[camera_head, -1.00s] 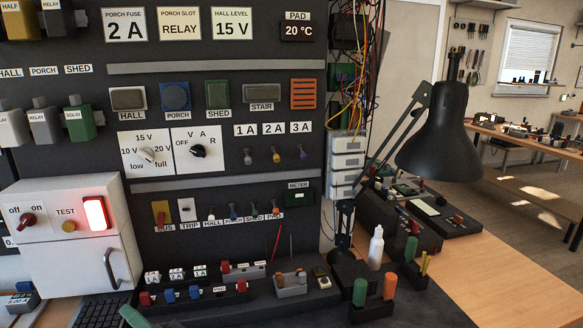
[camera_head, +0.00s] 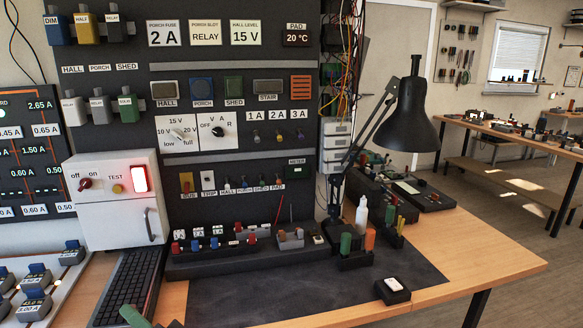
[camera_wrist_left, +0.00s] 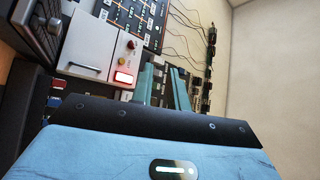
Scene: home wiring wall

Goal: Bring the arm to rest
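The green tip of my left gripper (camera_head: 134,316) shows at the bottom edge of the head view, low in front of the keyboard's near end. In the left wrist view, my left gripper's two teal fingers (camera_wrist_left: 164,88) stand apart with a gap between them and nothing held. Beyond them the white box with the red lamp (camera_wrist_left: 124,77) appears sideways, with the dark wiring wall. Most of my left arm is out of the head view. My right gripper is in neither view.
The keyboard (camera_head: 125,288) lies below the white box (camera_head: 112,200). The dark desk mat (camera_head: 290,300) is largely bare, with a small black block with a white top (camera_head: 392,291) near its right edge. A black desk lamp (camera_head: 408,120) stands at the right. Meter modules (camera_head: 38,305) lie at left.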

